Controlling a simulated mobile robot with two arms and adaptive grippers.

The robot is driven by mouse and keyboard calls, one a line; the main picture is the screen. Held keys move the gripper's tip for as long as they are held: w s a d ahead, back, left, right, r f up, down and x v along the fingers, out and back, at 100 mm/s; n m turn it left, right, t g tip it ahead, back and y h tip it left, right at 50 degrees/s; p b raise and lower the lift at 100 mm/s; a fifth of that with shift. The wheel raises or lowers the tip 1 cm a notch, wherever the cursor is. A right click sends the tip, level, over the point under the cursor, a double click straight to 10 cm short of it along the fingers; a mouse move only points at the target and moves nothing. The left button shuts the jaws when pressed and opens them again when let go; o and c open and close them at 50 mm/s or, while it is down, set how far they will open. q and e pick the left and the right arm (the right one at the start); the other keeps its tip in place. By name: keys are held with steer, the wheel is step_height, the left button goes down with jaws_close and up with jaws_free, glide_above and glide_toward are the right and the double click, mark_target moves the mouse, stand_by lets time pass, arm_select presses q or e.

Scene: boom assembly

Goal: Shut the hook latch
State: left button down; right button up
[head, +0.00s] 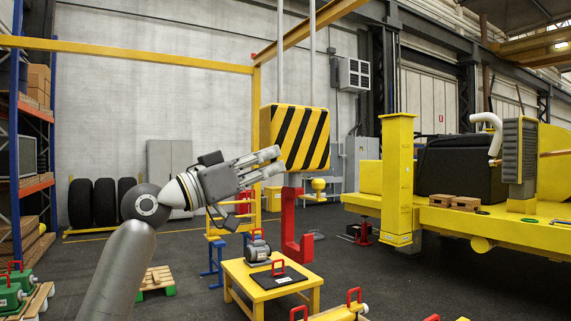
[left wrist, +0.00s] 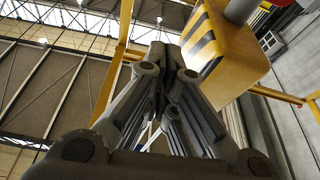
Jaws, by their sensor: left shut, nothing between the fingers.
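The red hook (head: 289,225) hangs upright below the yellow-and-black striped hook block (head: 300,137), joined by a grey shank. The hook's opening faces right in the head view. I cannot make out its latch as a separate part. My left gripper (head: 277,161) is shut and empty. In the head view its fingertips are by the lower left of the block, above the hook. In the left wrist view the shut fingers (left wrist: 172,58) point up, with the block (left wrist: 235,55) to their right and a grey shaft (left wrist: 240,9) beside it. My right gripper is not in view.
A yellow table (head: 238,271) below the hook carries a grey motor-like unit (head: 258,251) and a black plate with a red handle. A yellow post (head: 397,180) and a yellow vehicle deck (head: 480,222) stand at the right. Open floor lies between table and deck.

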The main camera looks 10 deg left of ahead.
arm_select(q)
steer(key=p+x, duration=0.1)
steer(key=x, duration=0.2)
steer(key=p+x, duration=0.2)
steer(key=x, duration=0.1)
steer(key=p+x, duration=0.2)
steer(key=x, duration=0.1)
steer(key=shift+s+r, duration=0.15)
steer(key=shift+r, duration=0.15)
step_height(320, 180, down, 4)
steer(key=shift+f+p, duration=0.1)
steer(key=shift+p, duration=0.65)
steer(key=shift+f, duration=0.15)
steer(key=shift+d, duration=0.1)
steer(key=shift+s, duration=0.1)
steer(key=shift+f, duration=0.1)
